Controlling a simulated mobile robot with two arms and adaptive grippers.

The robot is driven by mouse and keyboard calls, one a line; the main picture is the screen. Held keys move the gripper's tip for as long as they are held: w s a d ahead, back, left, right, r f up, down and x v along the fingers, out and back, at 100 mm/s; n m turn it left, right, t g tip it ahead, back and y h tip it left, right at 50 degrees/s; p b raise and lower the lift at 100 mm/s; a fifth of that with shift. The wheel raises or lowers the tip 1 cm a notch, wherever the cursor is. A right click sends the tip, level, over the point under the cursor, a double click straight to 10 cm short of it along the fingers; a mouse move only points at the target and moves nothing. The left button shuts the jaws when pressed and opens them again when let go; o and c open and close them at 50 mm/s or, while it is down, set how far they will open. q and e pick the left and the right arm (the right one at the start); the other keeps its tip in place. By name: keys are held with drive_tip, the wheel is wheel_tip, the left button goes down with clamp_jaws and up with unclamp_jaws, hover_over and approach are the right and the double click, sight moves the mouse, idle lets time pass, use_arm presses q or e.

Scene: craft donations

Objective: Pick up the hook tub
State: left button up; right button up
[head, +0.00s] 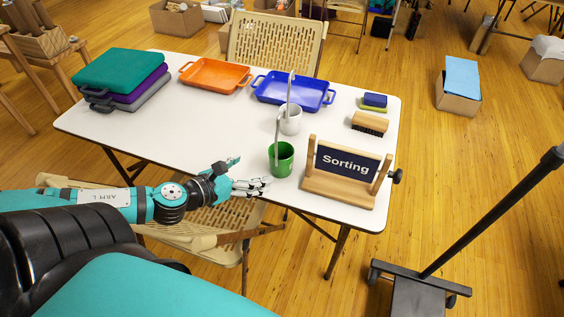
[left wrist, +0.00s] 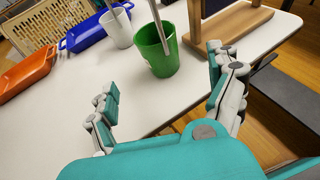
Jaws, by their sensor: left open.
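A green tub (head: 281,160) stands upright near the front edge of the table, with a grey rod sticking up out of it. A white tub (head: 290,121) stands just behind it, with another grey rod that has a bent, hook-like top. I cannot tell which one is the hook tub. My left gripper (head: 254,172) is open and empty, just left of the green tub, fingers pointing towards it. In the left wrist view the green tub (left wrist: 156,51) lies ahead between the spread fingers, apart from them. The white tub (left wrist: 117,29) is beyond, to the left. My right gripper is not in view.
A wooden stand with a "Sorting" sign (head: 347,162) is close to the right of the green tub. The white table (head: 170,128) is clear left of the tubs.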

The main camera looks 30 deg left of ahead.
sight(273, 162)
use_arm(q)
drive_tip(key=b+x, duration=0.1)
drive_tip(key=x, duration=0.6)
drive_tip(key=shift+w, duration=0.2)
drive_tip(key=shift+w+d+f, duration=0.15)
drive_tip(key=shift+w, duration=0.4)
drive_tip(key=x, duration=0.4)
drive_tip(key=c, duration=1.4)
